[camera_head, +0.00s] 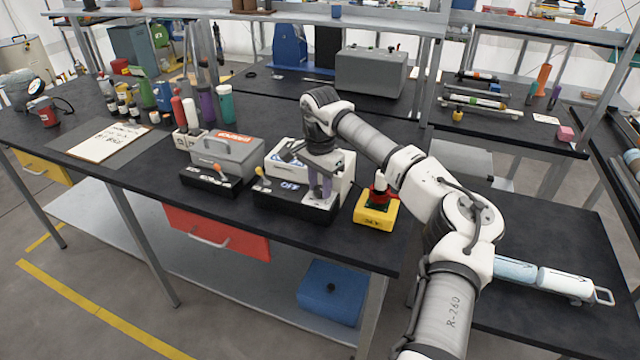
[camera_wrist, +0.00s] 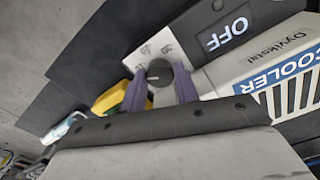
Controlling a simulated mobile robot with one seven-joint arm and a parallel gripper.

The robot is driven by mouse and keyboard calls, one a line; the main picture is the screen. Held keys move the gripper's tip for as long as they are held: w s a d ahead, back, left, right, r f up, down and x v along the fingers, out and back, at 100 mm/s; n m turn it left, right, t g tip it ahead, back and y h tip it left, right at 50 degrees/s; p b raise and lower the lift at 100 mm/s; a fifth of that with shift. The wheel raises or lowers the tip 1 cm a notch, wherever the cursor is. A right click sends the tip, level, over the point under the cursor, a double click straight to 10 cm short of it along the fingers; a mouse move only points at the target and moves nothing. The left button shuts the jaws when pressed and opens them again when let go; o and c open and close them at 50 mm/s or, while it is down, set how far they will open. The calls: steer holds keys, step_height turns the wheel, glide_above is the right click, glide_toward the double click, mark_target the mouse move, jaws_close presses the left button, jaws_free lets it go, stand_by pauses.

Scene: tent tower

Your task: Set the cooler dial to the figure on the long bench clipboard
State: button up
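The cooler (camera_head: 283,153) is a white box with a black front unit on the long black bench. The dark round dial (camera_wrist: 160,73) sits on a white plate with small figures, too small to read surely. My gripper (camera_head: 322,192) points down over the front unit. In the wrist view its purple fingers (camera_wrist: 161,80) stand apart, one each side of the dial; contact is unclear. The clipboard (camera_head: 104,142) lies at the bench's left; its handwriting is not legible.
Left of the cooler is a grey case (camera_head: 228,155) with a black lever unit (camera_head: 205,180). A yellow box with a red button (camera_head: 377,208) stands close right of my gripper. Several bottles (camera_head: 190,112) stand behind. The bench front between clipboard and lever unit is clear.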

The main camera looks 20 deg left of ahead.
steer(key=c, duration=0.3)
steer(key=m+b, duration=0.1)
steer(key=m, duration=0.4)
steer(key=shift+m+b, duration=0.3)
steer(key=m+b, duration=0.1)
steer(key=m, duration=0.5)
steer(key=m+b, duration=0.1)
steer(key=m, duration=0.5)
steer(key=shift+m, duration=0.3)
steer(key=m+b, duration=0.1)
steer(key=m, duration=0.4)
steer(key=shift+m, duration=0.3)
steer(key=o, duration=0.9)
